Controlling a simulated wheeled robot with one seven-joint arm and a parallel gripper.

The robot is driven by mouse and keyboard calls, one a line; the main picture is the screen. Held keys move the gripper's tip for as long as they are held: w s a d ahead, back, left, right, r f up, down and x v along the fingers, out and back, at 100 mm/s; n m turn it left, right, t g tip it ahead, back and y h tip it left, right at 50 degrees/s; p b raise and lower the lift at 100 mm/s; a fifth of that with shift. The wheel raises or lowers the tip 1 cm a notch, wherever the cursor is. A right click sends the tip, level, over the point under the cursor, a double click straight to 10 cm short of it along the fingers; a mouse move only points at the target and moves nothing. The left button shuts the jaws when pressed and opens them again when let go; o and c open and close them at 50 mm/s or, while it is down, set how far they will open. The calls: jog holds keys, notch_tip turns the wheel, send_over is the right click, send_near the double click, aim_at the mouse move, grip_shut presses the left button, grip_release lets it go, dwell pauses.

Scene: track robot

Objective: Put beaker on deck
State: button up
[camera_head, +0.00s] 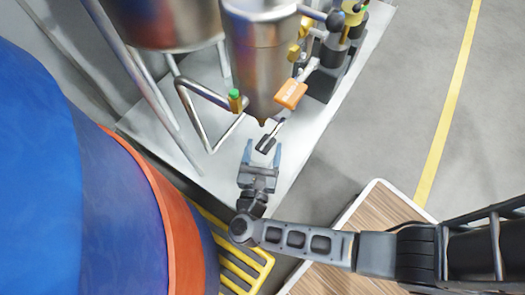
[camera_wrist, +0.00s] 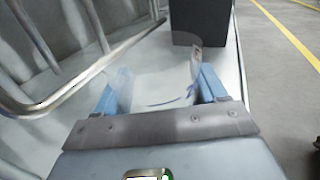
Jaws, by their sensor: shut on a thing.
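The beaker (camera_wrist: 160,88) is clear and hard to make out; in the wrist view it sits between the two blue fingers. My gripper (camera_wrist: 160,92) is shut on it. In the head view my gripper (camera_head: 260,155) is below the cone tip of a steel vessel, over the pale grey deck (camera_head: 215,172), near its right edge. The beaker cannot be made out clearly in the head view. I cannot tell whether its base touches the deck.
The steel vessel (camera_head: 262,60) and its bent pipes (camera_head: 190,105) stand close above and left of my gripper. A dark block (camera_wrist: 200,20) stands ahead. A wood-topped table (camera_head: 355,220), yellow steps (camera_head: 240,265) and a large blue and orange body (camera_head: 90,190) are nearby. Floor at right is clear.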

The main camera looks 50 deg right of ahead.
aim_at(263, 158)
jog(key=shift+f+b, duration=0.65)
jog(key=shift+f, duration=1)
jog(key=o, duration=1)
jog(key=shift+f, duration=0.1)
jog(key=shift+o, duration=0.2)
jog(key=shift+s+a, duration=0.2)
jog(key=v, duration=1.1)
jog(key=shift+s+a, duration=0.15)
